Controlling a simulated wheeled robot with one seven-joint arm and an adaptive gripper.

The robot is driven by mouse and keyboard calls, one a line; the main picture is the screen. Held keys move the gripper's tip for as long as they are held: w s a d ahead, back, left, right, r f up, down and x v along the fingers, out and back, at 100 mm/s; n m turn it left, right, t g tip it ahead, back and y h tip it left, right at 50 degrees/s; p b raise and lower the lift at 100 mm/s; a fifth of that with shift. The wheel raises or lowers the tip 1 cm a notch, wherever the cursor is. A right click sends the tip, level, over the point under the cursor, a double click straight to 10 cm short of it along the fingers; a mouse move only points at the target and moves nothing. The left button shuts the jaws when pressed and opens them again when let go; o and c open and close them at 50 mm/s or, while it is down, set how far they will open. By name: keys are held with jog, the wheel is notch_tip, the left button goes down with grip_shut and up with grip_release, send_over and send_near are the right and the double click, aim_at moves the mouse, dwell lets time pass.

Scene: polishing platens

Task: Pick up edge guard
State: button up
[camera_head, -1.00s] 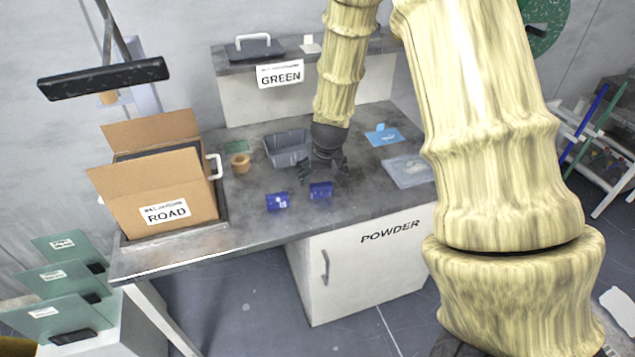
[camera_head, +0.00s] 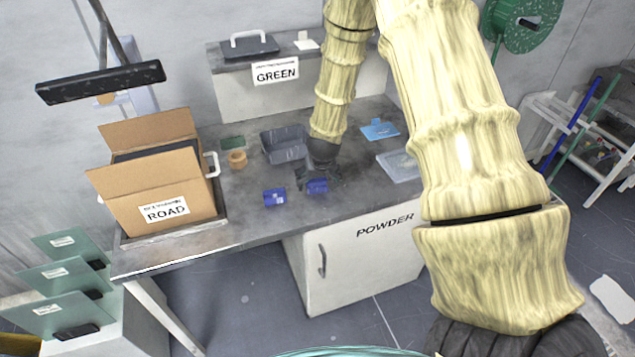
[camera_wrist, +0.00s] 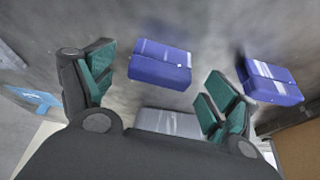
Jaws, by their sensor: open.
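Two small blue pieces lie on the grey worktop; I take them to be edge guards, though no readable label confirms it. The right blue piece (camera_head: 317,187) is just beneath my gripper (camera_head: 320,178), which partly covers it in the head view. In the wrist view this blue piece (camera_wrist: 160,63) shows ahead of the gap between the green-padded fingers of my gripper (camera_wrist: 158,80), not visibly touched. The left blue piece (camera_head: 274,197) lies clear of the fingers; it also shows in the wrist view (camera_wrist: 272,80). My gripper is open and empty.
A grey bin (camera_head: 284,146) and a tan ring (camera_head: 237,159) stand behind the pieces. A cardboard box (camera_head: 165,212) marked ROAD is at the left. A blue card (camera_head: 380,129) and a clear tray (camera_head: 398,168) lie right. The worktop's front strip is free.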

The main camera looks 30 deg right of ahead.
jog(key=shift+p+x, duration=0.35)
jog(key=shift+x, duration=0.95)
jog(key=c, duration=0.9)
